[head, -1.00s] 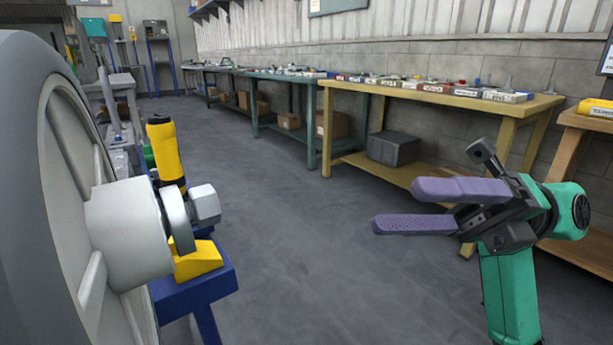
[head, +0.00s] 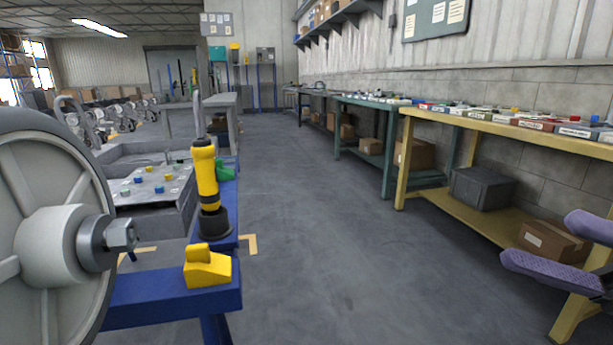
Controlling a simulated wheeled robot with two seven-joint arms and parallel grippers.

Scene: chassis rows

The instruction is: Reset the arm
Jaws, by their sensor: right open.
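My right gripper (head: 558,250) is at the right edge of the head view, cut off by the frame. Its two purple fingers are spread apart with nothing between them. It hangs in front of the yellow workbench, clear of the wheel and the blue stand. My left gripper and arm do not show.
A large grey wheel (head: 27,190) with a hub and nut fills the left. A blue stand (head: 160,296) holds a yellow and black tool (head: 206,187) and a yellow block (head: 207,268). A yellow workbench (head: 470,124) and a teal workbench (head: 358,102) line the right wall. The middle floor is clear.

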